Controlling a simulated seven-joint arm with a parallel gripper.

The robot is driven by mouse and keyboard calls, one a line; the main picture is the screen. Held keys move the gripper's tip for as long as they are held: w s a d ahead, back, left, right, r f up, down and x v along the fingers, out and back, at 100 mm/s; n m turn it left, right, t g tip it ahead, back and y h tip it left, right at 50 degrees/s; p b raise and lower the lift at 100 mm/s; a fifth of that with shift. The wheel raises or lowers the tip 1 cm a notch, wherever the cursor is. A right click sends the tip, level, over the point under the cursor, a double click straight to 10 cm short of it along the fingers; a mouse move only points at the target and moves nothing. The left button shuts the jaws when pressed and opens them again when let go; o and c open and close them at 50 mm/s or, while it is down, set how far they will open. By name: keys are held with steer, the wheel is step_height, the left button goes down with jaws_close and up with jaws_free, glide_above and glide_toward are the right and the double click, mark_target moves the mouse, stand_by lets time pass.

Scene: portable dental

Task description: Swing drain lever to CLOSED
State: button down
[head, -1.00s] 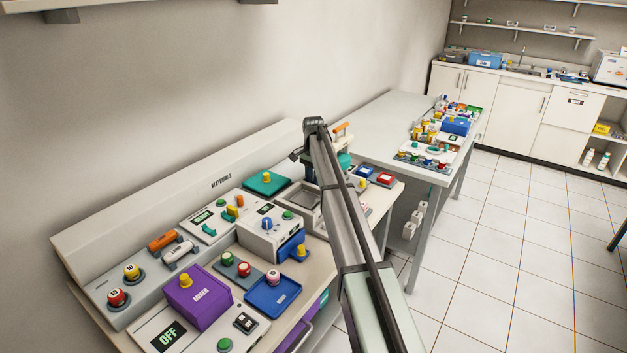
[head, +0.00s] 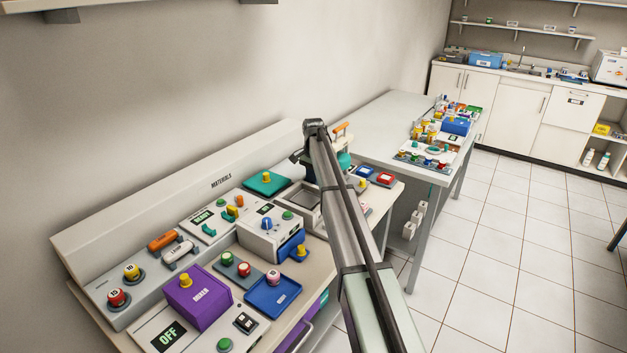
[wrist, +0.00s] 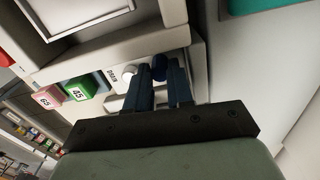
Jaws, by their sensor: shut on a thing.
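In the wrist view, my gripper (wrist: 160,74) reaches the front panel of a pale unit, beside the printed word DRAIN (wrist: 113,76). Its two dark blue fingers are close together, shut on the drain lever. A dark rounded part (wrist: 160,64) shows between the fingertips and seems to be the lever; the rest of it is hidden by the fingers. I cannot read any CLOSED mark. In the head view, my own arm hides the gripper and the lever.
Green (wrist: 79,91) and pink (wrist: 48,97) numbered blocks sit left of the lever. A framed recessed tray (wrist: 75,15) lies above the panel. In the head view, the bench holds a purple box (head: 197,298) and a blue tray (head: 272,295). Floor (head: 480,235) to the right is clear.

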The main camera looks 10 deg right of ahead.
steer(key=shift+s+a+n, duration=0.15)
steer(key=shift+s+n, duration=0.1)
steer(key=shift+n, duration=0.4)
steer(key=shift+s+a+n, duration=0.1)
steer(key=shift+s+n, duration=0.15)
steer(key=shift+n, duration=0.4)
steer(key=c, duration=1.3)
jaws_free()
step_height(320, 180, up, 14)
steer(key=shift+f, duration=0.1)
